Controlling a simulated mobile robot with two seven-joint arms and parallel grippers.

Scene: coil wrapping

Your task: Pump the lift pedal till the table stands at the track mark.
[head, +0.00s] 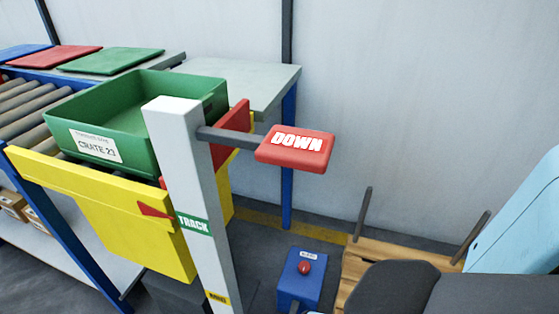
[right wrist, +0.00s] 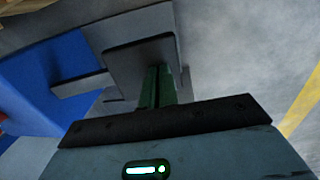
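The yellow lift table (head: 135,235) carries a green crate (head: 105,168) labelled CRATE 23. A red pointer (head: 155,210) on the table's side has its tip close to the upper left edge of the green TRACK label (head: 193,223) on the pale post; exact alignment is hard to judge from this angle. In the right wrist view, a grey plate (right wrist: 138,62), seemingly the pedal, lies just beyond my right gripper (right wrist: 158,72). Its dark green fingers are together with nothing visible between them. Whether they touch the plate is unclear. My left gripper is not in view.
A red DOWN paddle (head: 294,149) sticks out from the post (head: 175,140). A blue box (head: 300,278) with a red button stands on the floor. A wooden pallet (head: 385,262) lies at right. A roller conveyor (head: 20,105) and grey side table (head: 245,82) stand behind.

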